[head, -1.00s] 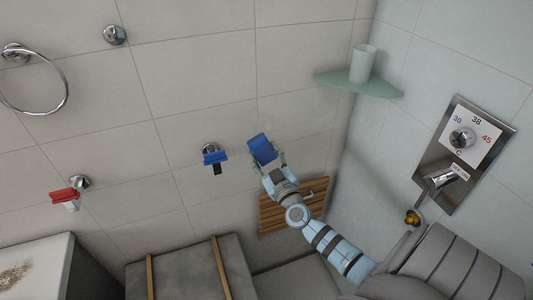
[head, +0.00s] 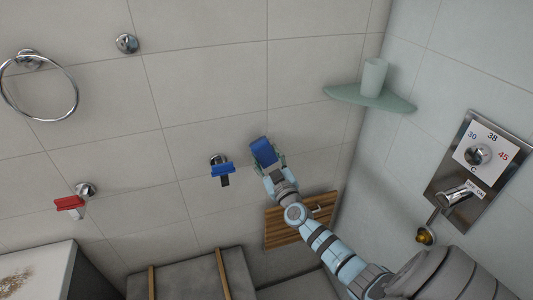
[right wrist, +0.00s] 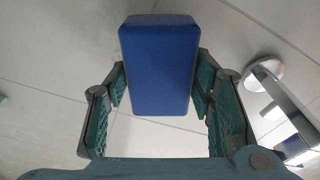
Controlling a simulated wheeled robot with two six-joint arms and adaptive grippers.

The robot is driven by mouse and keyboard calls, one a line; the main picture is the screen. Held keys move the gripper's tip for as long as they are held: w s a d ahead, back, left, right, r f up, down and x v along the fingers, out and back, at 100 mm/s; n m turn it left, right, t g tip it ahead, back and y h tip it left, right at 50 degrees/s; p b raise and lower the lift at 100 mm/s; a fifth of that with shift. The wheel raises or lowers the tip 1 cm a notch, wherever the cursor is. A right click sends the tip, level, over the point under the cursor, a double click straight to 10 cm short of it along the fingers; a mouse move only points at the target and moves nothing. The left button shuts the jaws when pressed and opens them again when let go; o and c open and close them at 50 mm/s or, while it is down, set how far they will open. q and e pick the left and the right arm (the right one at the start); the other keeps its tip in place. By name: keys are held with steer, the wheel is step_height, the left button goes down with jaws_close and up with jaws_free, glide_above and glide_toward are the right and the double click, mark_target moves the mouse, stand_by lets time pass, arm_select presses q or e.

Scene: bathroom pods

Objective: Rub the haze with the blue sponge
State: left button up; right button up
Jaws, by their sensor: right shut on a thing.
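The blue sponge (head: 263,153) is a rectangular block in my right gripper (head: 270,166), in front of the grey tiled wall. In the right wrist view the sponge (right wrist: 159,65) sits between both green-padded fingers, its far end pointing toward the wall. My right gripper (right wrist: 158,90) is shut on it. I cannot tell whether the sponge touches the wall. I cannot make out a clear haze patch on the tiles; the sponge and gripper cover part of the wall. My left gripper is not in view.
A blue squeegee (head: 222,169) hangs on a wall hook just left of the sponge; a red one (head: 69,203) hangs farther left. A corner shelf (head: 345,96) with a cup (head: 374,77) is at upper right. A wooden slatted panel (head: 285,230) is below. A brown stain (head: 12,287) marks the white-sided unit.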

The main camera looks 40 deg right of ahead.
steer(key=shift+b+x, duration=0.7)
steer(key=shift+x, duration=0.25)
steer(key=shift+d+f, duration=0.1)
